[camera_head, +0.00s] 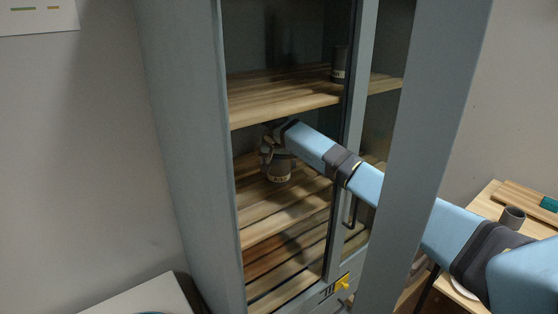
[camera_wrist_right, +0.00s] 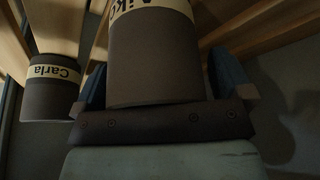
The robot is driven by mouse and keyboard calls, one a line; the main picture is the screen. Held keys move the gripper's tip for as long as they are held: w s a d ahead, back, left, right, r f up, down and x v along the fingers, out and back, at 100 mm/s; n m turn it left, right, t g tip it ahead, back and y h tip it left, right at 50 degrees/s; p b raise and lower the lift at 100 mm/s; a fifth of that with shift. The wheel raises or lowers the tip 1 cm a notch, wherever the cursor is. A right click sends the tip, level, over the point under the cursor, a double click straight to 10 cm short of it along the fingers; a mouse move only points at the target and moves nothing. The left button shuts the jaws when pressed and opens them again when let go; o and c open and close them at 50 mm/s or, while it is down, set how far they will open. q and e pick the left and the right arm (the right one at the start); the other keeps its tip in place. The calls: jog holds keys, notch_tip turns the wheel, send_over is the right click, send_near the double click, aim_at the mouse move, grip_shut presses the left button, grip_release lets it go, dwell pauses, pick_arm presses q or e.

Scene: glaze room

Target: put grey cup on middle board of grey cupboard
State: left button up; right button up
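The grey cupboard (camera_head: 182,130) stands open, with wooden boards inside. My right arm reaches in under the upper board, over the middle board (camera_head: 262,228). My right gripper (camera_head: 270,143) points down there. In the right wrist view, a dark grey cup labelled "Aiko" (camera_wrist_right: 155,60) sits between the fingers of the gripper (camera_wrist_right: 165,85), which look to touch both its sides. A like cup labelled "Carla" (camera_wrist_right: 50,75) is beside it, outside the fingers. A grey cup with a pale band (camera_head: 280,168) shows below the gripper; its name is too small to read. My left gripper is out of view.
Another dark cup (camera_head: 339,65) stands on the upper board (camera_head: 280,98). The open door (camera_head: 425,130) is close to my right arm. A grey cup (camera_head: 512,217) stands on a wooden table (camera_head: 480,205) at right. A white surface (camera_head: 140,297) is at lower left.

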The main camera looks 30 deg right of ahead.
jog(key=shift+s+r, duration=0.2)
jog(key=shift+r, duration=0.4)
jog(key=shift+s+a+r+b, duration=0.1)
jog(key=shift+r+b, duration=0.15)
jog(key=shift+b, duration=0.2)
jog(key=s+a+b, duration=0.1)
jog(key=s+a, duration=0.2)
jog(key=s, duration=0.1)
jog(key=s+a+b, duration=0.1)
jog(key=s+a, duration=0.3)
jog(key=shift+s+a+r+b, duration=0.1)
jog(key=shift+s+a+b, duration=0.05)
jog(key=shift+s+b, duration=0.15)
jog(key=shift+s+a, duration=0.3)
jog(key=shift+s, duration=0.05)
